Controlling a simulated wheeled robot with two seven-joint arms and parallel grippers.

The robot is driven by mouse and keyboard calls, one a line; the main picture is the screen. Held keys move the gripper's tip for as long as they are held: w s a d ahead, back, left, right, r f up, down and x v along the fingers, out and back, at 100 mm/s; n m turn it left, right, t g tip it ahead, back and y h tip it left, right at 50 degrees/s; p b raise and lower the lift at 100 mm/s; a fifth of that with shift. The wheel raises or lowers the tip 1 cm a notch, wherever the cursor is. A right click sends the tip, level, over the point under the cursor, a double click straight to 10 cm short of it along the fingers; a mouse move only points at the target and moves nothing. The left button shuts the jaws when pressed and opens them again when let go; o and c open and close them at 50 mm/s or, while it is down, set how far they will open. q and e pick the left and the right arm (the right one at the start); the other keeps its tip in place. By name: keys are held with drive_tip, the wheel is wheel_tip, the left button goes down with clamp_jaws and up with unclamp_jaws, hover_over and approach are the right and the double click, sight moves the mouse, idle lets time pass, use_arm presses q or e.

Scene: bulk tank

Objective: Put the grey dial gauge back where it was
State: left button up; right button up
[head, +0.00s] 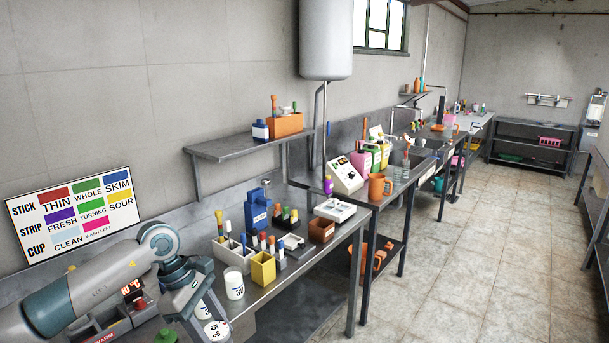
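My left gripper (207,327) points down at the bottom of the head view, over the near end of the steel bench (330,246). Its two fingers stand apart. A round pale dial face with dark marks (217,330), which looks like the dial gauge, shows between the fingertips; its body is mostly hidden, and I cannot tell whether the fingers grip it or it lies below them. A white labelled cup (235,285) stands just right of the gripper. Another white cup (204,309) is partly hidden behind the fingers. My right gripper is not in view.
A yellow box (262,269), a white rack (234,258) with sticks, a blue device (257,208), a brown box (321,231) and a white scale (335,209) crowd the bench. A device with a red display (132,291) sits behind my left arm. A colour chart (72,214) leans at the wall.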

use_arm(q)
drive_tip(key=s+a+f+m+g+y+b, duration=0.1)
drive_tip(key=s+m+g+y, duration=0.2)
drive_tip(key=s+m, duration=1.2)
drive_tip(key=shift+s+a+f+m+g+y+b, duration=0.3)
drive_tip(key=shift+a+f+m+g+y+b, duration=0.1)
drive_tip(key=shift+y, duration=0.4)
drive_tip(key=w+x, duration=0.1)
drive_tip(key=x, duration=1.3)
drive_tip(key=shift+w+f, duration=0.4)
drive_tip(key=shift+f, duration=0.05)
